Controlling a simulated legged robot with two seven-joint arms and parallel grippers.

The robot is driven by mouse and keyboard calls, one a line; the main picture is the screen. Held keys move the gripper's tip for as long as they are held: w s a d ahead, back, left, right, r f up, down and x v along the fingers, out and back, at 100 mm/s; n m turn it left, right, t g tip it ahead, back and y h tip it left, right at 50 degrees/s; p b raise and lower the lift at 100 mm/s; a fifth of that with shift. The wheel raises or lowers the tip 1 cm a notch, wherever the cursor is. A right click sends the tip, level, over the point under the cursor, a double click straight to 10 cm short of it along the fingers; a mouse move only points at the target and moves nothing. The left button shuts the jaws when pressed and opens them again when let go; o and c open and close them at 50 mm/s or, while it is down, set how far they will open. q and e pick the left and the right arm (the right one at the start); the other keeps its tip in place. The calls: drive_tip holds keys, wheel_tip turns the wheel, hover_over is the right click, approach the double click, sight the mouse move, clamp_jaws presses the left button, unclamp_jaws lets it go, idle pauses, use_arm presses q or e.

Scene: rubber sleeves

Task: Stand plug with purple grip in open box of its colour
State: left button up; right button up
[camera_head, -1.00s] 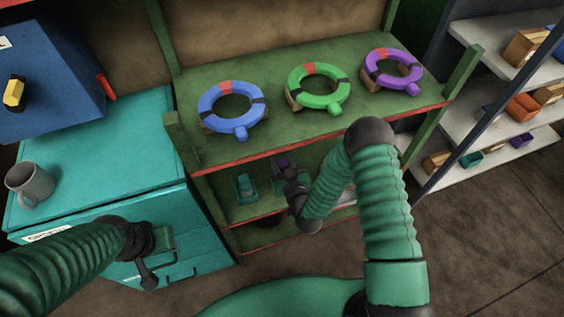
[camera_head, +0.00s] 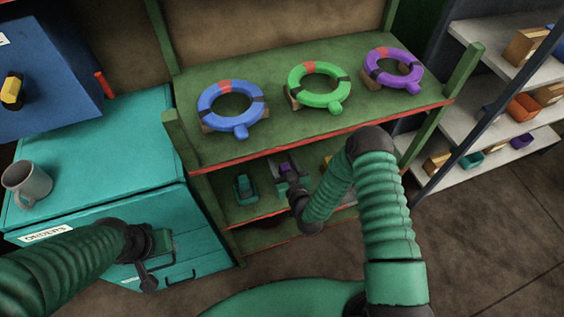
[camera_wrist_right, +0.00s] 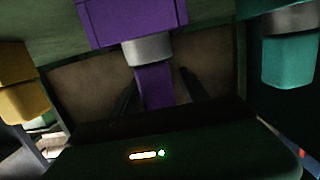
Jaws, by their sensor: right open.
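The plug with the purple grip (camera_head: 285,168) is on the lower shelf of the green rack. In the right wrist view the purple grip (camera_wrist_right: 153,86) hangs below a silver collar and a wide purple block (camera_wrist_right: 135,22). My right gripper (camera_wrist_right: 158,92) is open, with its dark fingers on either side of the purple grip; contact cannot be told. It also shows in the head view (camera_head: 290,183), reaching into the lower shelf. A small purple box (camera_head: 521,141) is on the grey shelving at the right. My left gripper (camera_head: 148,276) is by the teal cabinet front; its fingers are unclear.
A teal plug (camera_wrist_right: 290,50) and a yellow one (camera_wrist_right: 18,85) flank the purple one. Blue (camera_head: 232,106), green (camera_head: 319,86) and purple (camera_head: 393,70) rings lie on the rack top (camera_head: 270,141). A mug (camera_head: 27,184) stands on the teal cabinet (camera_head: 100,150).

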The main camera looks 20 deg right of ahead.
drive_tip(key=shift+s+r, duration=0.1)
drive_tip(key=shift+r, duration=0.05)
drive_tip(key=s+r+p, duration=0.1)
drive_tip(key=s, duration=1)
drive_tip(key=shift+s+d+r, duration=0.2)
drive_tip(key=shift+s+r, duration=0.15)
drive_tip(key=shift+r, duration=0.05)
